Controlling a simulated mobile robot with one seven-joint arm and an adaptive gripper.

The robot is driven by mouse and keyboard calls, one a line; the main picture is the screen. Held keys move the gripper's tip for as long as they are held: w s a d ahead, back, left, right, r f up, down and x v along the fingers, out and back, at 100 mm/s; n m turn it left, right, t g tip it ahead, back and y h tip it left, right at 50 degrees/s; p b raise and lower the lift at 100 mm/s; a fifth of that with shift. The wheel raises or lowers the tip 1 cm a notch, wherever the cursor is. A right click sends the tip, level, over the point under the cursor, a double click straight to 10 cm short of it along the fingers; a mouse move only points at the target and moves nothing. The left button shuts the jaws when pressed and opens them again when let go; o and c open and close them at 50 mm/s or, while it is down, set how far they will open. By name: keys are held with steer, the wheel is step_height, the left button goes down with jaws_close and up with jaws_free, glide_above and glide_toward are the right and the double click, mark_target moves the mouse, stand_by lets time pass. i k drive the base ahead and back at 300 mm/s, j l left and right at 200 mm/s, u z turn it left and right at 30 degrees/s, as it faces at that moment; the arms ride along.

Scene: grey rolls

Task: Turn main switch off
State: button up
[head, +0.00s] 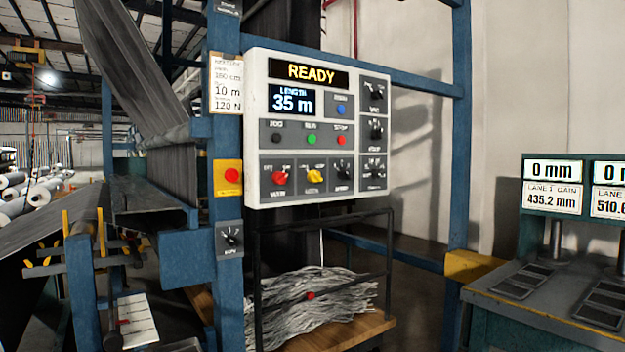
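A grey-white control panel (254,130) is mounted on the blue frame. At its lower left is a red rotary switch (279,178) with small position marks above it and a label below. The label is too blurred to read surely, though it looks like the main switch. The exact position of the knob is hard to tell. The display (304,72) at the top reads READY, and the length screen (292,100) reads 35 m. My gripper is not in view.
A yellow lamp-like switch (314,175) and black knobs sit beside the red switch. A red button on a yellow plate (228,177) is left of the panel. A bin of grey strands (318,300) stands below. A bench with displays (555,169) is at right.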

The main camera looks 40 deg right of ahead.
mark_target(279, 177)
steer(key=i+l+z, duration=0.3)
steer(key=i+l, duration=0.15)
steer(key=i+l+z, duration=0.3)
steer(key=i+l, duration=0.15)
steer(key=l, duration=0.1)
